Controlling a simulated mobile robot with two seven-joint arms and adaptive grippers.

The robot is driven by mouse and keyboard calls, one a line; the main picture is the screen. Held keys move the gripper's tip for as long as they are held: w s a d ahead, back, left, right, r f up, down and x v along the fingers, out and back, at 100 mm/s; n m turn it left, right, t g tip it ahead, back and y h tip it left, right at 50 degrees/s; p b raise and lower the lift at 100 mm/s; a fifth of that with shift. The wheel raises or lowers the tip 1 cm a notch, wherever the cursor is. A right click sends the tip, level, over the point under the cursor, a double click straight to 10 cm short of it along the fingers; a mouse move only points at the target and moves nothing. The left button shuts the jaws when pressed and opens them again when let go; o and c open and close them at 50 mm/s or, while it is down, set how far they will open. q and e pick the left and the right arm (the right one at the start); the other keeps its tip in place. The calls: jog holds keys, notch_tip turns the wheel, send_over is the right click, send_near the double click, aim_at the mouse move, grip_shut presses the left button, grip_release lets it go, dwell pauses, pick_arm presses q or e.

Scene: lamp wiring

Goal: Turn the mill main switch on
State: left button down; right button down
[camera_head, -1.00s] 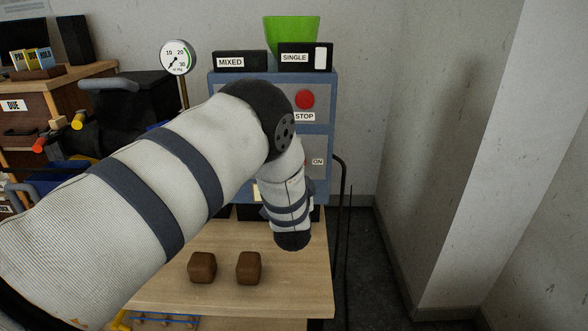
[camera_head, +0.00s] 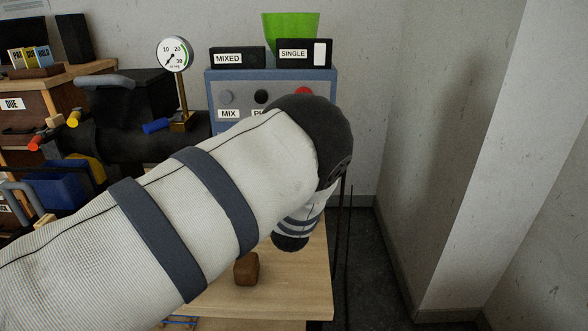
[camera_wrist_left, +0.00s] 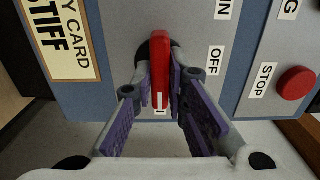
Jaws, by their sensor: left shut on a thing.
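The mill is a blue-framed grey machine (camera_head: 212,82) at the back of the table in the head view. My left arm covers its lower panel there. In the left wrist view its red switch lever (camera_wrist_left: 159,70) sticks out of a dark round mount, between an ON label (camera_wrist_left: 223,9), cut by the frame edge, with an OFF label (camera_wrist_left: 215,60) and a card reading STIFF. My left gripper (camera_wrist_left: 161,82) is shut on the lever, with a purple-padded finger on each side. In the head view this gripper is hidden behind my arm. My right gripper is in neither view.
A red STOP button (camera_wrist_left: 297,83) sits near the lever on the mill's face. A brown block (camera_head: 246,269) lies on the wooden table (camera_head: 300,290). A gauge (camera_head: 174,54) stands left of the mill. Floor and bare wall lie to the right.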

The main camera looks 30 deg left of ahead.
pick_arm(q)
jog(key=shift+s+a+f, duration=0.1)
dwell(0.4)
jog(key=c, duration=1.6)
grip_release()
jog(key=v, duration=1.2)
